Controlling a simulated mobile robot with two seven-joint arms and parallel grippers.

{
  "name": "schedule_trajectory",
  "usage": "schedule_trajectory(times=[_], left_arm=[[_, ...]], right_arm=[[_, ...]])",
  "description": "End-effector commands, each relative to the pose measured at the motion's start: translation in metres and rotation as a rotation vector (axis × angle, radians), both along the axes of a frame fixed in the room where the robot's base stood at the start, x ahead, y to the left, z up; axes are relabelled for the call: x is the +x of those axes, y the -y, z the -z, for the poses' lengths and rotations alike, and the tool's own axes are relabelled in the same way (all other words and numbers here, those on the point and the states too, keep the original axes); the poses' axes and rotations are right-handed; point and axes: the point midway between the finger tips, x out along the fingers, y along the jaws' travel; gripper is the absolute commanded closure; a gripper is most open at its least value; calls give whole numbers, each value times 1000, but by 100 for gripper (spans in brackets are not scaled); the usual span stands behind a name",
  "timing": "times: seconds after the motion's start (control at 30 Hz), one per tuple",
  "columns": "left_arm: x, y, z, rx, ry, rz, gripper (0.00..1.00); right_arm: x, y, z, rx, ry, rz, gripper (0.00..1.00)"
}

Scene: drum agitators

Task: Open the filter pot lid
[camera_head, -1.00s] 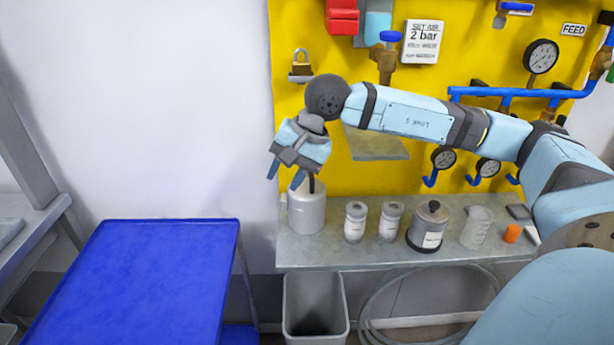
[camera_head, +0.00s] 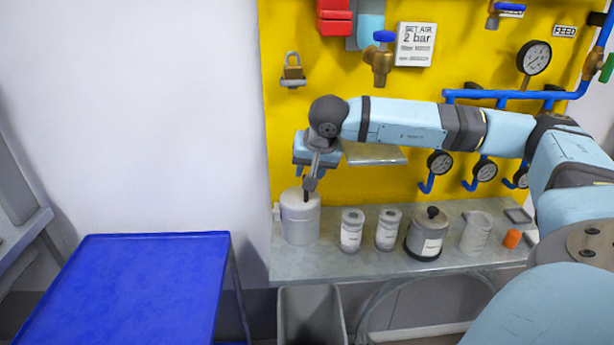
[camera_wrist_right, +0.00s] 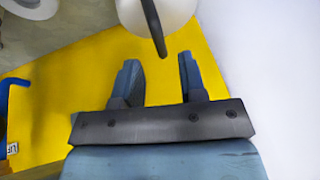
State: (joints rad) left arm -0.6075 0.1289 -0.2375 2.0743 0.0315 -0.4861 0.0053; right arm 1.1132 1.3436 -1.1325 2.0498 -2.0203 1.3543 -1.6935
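A white cylindrical pot (camera_head: 300,222) stands at the left end of the grey shelf, its lid on and a thin dark handle (camera_head: 305,196) rising from the top. A grey pot (camera_head: 427,238) with a black-knobbed lid stands further right; no label names either pot legibly. My right gripper (camera_head: 310,184) points down just above the white pot. In the right wrist view the right gripper (camera_wrist_right: 160,75) is open and empty. The dark handle (camera_wrist_right: 153,28) lies just beyond the fingertips, roughly in line with the gap. Contact is not visible. My left gripper is out of view.
Two white jars (camera_head: 352,231) and a clear beaker (camera_head: 476,233) share the shelf (camera_head: 340,262), with an orange cap (camera_head: 511,239) at right. Gauges and blue pipes (camera_head: 500,94) cover the yellow panel. A blue table (camera_head: 130,285) is at left; a grey bin (camera_head: 310,312) is below.

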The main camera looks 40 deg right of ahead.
Motion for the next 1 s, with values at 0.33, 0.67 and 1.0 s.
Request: schedule_trajectory(times=[0.33,0.67,1.0], left_arm=[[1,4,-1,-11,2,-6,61],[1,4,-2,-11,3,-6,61],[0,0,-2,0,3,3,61]], right_arm=[[12,3,26,1,1,0,62],[12,3,26,1,1,0,85],[13,3,25,-1,-2,0,100]])
